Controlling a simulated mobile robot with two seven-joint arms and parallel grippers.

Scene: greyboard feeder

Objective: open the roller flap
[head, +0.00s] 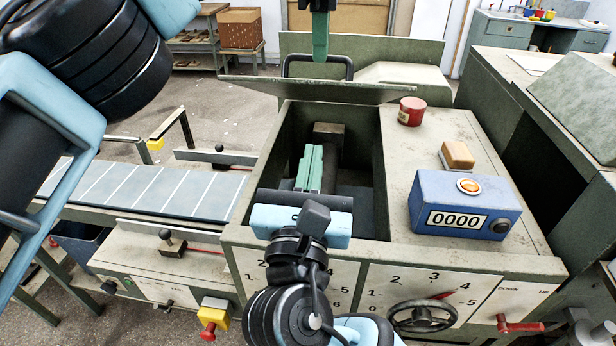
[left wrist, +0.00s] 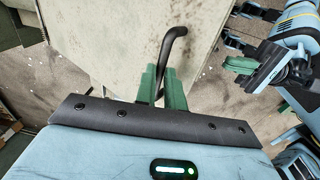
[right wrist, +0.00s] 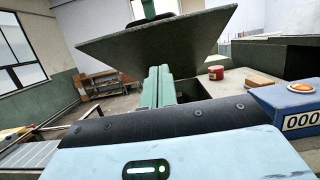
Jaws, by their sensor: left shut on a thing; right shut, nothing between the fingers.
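The roller flap (head: 375,92) is a grey-green panel, raised above the open bay of the feeder and seen nearly edge-on in the head view. Its underside shows in the right wrist view (right wrist: 150,45). A black bar handle (head: 349,66) stands on its upper face; it also shows in the left wrist view (left wrist: 176,36). My left gripper (head: 320,58) is shut on the handle, its green fingers around the bar. My right gripper (head: 313,150) is shut and empty, reaching over the open bay below the flap. The bay's bottom is partly hidden by my right arm.
Right of the bay, the feeder top (head: 405,165) carries a red tin (head: 411,112), an orange-brown block (head: 457,154) and a blue counter box (head: 462,205). A handwheel (head: 421,316) and a red lever (head: 520,327) are on the front. A slatted belt (head: 150,190) lies left.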

